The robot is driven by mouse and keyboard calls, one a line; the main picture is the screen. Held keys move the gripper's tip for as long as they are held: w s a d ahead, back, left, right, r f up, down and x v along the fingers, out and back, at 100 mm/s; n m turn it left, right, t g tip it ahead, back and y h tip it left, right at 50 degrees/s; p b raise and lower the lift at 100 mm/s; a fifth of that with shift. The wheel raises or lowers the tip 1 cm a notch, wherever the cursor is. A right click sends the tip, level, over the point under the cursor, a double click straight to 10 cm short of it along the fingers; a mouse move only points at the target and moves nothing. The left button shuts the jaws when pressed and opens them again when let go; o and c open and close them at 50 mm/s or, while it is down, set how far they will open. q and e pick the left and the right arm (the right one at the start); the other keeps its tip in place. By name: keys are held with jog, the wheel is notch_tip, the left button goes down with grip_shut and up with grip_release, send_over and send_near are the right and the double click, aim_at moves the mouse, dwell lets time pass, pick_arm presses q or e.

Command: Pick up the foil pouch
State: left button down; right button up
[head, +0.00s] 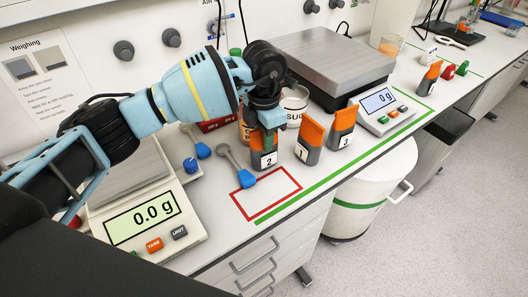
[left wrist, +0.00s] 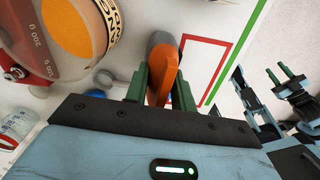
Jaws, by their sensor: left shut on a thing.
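An orange and grey foil pouch marked 2 (head: 263,160) is upright in my left gripper (head: 268,137). The gripper is shut on its upper part, and the arm hides much of it from above. In the left wrist view the pouch (left wrist: 165,72) shows orange between the green fingers (left wrist: 160,88). I cannot tell whether its base touches the counter. Similar pouches marked 1 (head: 309,142) and 3 (head: 341,129) stand to its right, apart from it. My right gripper (left wrist: 286,77) shows at the right of the left wrist view, its fingers apart and empty.
A red outlined rectangle (head: 235,204) on the white counter is empty. A scale reading 0.0 g (head: 147,224) stands at left, and a larger scale (head: 335,62) stands behind. Blue-grey scoops (head: 236,167) and a jar marked SUG (head: 295,104) are close by.

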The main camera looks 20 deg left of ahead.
pick_arm(q)
jog(key=shift+r, duration=0.1)
jog(key=r, duration=0.3)
jog(key=shift+s+d+r, duration=0.25)
jog(key=shift+s+d, duration=0.05)
jog(key=s+d+r, duration=0.1)
jog(key=s+d, duration=0.8)
jog(key=s, duration=0.3)
jog(key=shift+s+r, duration=0.15)
jog(key=shift+r, duration=0.05)
